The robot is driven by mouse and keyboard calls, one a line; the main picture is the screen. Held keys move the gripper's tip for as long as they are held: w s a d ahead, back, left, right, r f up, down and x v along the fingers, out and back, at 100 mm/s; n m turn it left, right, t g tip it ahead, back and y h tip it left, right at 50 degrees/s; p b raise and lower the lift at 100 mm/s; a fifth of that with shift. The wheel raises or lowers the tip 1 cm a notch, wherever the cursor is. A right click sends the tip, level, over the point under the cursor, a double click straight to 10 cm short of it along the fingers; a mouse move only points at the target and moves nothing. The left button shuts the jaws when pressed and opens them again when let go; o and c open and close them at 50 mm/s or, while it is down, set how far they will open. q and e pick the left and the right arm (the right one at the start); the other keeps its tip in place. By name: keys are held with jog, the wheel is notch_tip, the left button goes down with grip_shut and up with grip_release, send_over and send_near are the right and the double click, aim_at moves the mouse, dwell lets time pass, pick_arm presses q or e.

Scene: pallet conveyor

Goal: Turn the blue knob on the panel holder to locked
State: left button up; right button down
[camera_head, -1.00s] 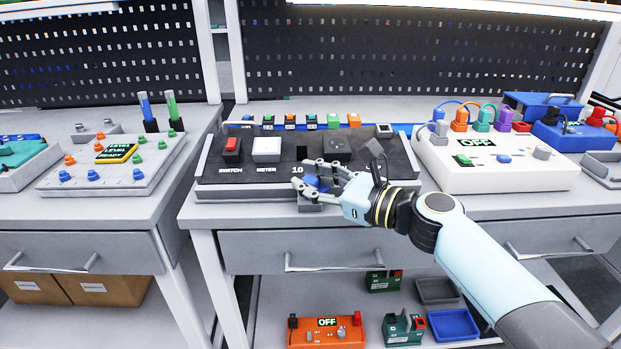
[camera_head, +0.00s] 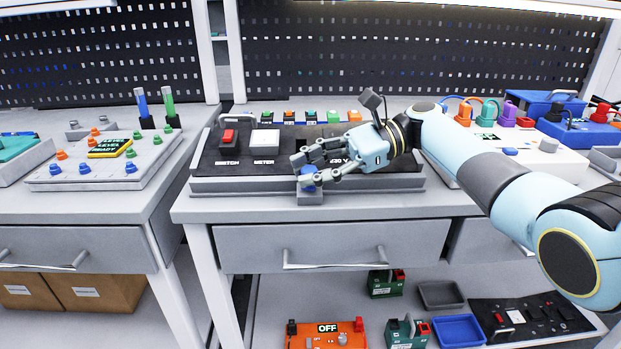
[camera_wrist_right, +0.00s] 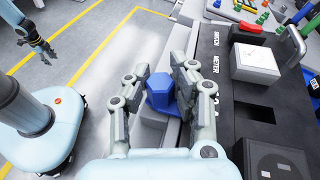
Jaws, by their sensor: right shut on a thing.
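The blue knob (camera_head: 309,171) sits on a small grey block at the front edge of the panel holder (camera_head: 245,186), partly hidden by my fingers. In the right wrist view the knob (camera_wrist_right: 160,91) is a blue faceted block between the two fingers. My right gripper (camera_head: 302,172) reaches in from the right and is shut on the knob; its fingers (camera_wrist_right: 160,74) flank it in the wrist view. No lock marking is readable. My left gripper (camera_wrist_right: 41,45) shows small at the upper left of the wrist view, away from the bench; its opening is unclear.
The dark panel carries a red switch (camera_head: 228,136) and a white meter (camera_head: 265,139). A left unit (camera_head: 104,175) has coloured knobs. A white unit (camera_head: 548,164) with cables stands behind my right arm. A drawer (camera_head: 335,243) lies below the bench top.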

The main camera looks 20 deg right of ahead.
jog(key=shift+f+n+g+h+b, duration=0.1)
jog(key=shift+n+g+h+b, duration=0.3)
jog(key=shift+n+g+b, duration=0.85)
jog(key=shift+g, duration=0.65)
jog(key=c, duration=1.1)
grip_release()
jog(key=v, duration=0.7)
jog(key=shift+d, duration=0.2)
